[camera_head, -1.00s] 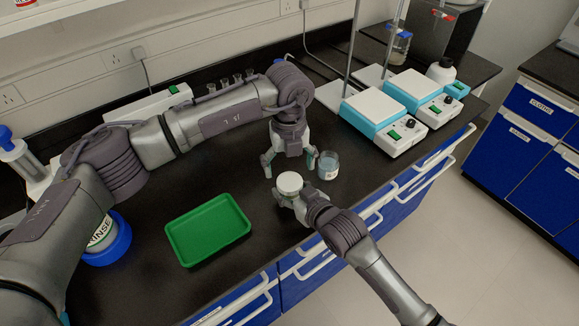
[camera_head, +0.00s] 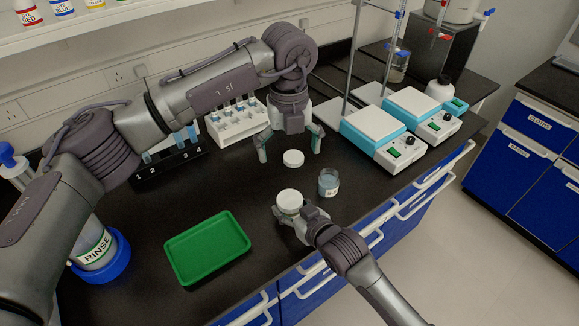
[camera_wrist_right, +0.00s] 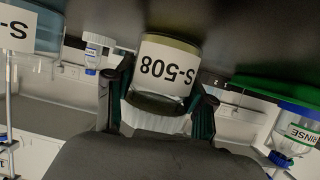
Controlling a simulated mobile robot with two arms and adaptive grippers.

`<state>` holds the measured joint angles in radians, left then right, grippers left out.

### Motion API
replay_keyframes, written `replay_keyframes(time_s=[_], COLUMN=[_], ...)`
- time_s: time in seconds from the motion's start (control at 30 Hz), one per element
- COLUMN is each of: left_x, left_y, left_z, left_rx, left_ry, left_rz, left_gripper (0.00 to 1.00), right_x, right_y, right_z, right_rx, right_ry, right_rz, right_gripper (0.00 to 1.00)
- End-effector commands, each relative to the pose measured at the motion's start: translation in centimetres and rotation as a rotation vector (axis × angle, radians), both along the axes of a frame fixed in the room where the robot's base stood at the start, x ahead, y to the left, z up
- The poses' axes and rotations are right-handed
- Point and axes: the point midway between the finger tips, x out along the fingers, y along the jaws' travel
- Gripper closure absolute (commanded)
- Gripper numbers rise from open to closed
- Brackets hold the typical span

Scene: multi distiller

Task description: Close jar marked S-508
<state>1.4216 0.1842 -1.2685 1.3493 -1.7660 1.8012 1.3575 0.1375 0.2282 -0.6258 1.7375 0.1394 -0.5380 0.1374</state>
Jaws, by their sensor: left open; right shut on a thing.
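The jar marked S-508 (camera_wrist_right: 166,68) is gripped by my right gripper (camera_head: 289,211). Its label reads upside down in the right wrist view. In the head view the jar has a white lid (camera_head: 289,196) on top; I cannot tell how tightly it is seated. My left gripper (camera_head: 290,153) is open above the counter, behind the jars. A second white lid (camera_head: 293,158) lies below and between its fingers, apart from them. A second jar (camera_head: 328,183) with bluish contents stands open to the right of the held jar; its label is only partly readable in the right wrist view (camera_wrist_right: 16,30).
A green tray (camera_head: 207,247) lies at front left. A rinse bottle (camera_head: 95,252) in a blue holder is at far left. A rack (camera_head: 238,123) stands behind, and two stirrer hotplates (camera_head: 374,134) stand at right. Bare counter lies between tray and jars.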

Motion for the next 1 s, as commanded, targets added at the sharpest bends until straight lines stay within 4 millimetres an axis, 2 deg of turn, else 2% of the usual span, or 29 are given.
replay_keyframes(time_s=[0.1, 0.2, 0.47, 0.5, 0.6, 0.67, 1.0], left_x=[0.0, 0.0, 0.0, 0.0, 0.0, 0.0, 0.0], left_y=[0.0, 0.0, 0.0, 0.0, 0.0, 0.0, 0.0], left_z=[1.3, 1.8, 1.8, 1.8, 1.8, 1.8, 1.8], left_rx=[-0.001, -0.001, 0.000, 0.000, 0.000, 0.000, 0.000], left_ry=[-0.001, 0.000, 0.000, 0.000, 0.000, 0.000, 0.000], left_rz=[0.000, 0.000, 0.000, 0.000, 0.000, 0.000, 0.000], left_gripper=[0.00, 0.00, 0.00, 0.00, 0.00, 0.00, 0.00], right_x=[0.0, 0.0, 0.0, 0.0, 0.0, 0.0, -0.1], right_y=[0.0, 0.0, 0.0, 0.0, 0.0, 0.0, -0.1], right_z=[0.1, 0.1, 0.1, 0.1, 0.1, 0.1, 0.1], right_rx=[0.001, 0.001, 0.001, 0.001, 0.001, 0.001, 0.001], right_ry=[-0.002, -0.002, -0.002, -0.002, -0.002, -0.002, -0.001], right_rz=[0.000, 0.000, 0.000, 0.000, 0.000, 0.000, 0.000], right_gripper=[1.00, 1.00, 1.00, 0.41, 0.24, 0.17, 0.17])
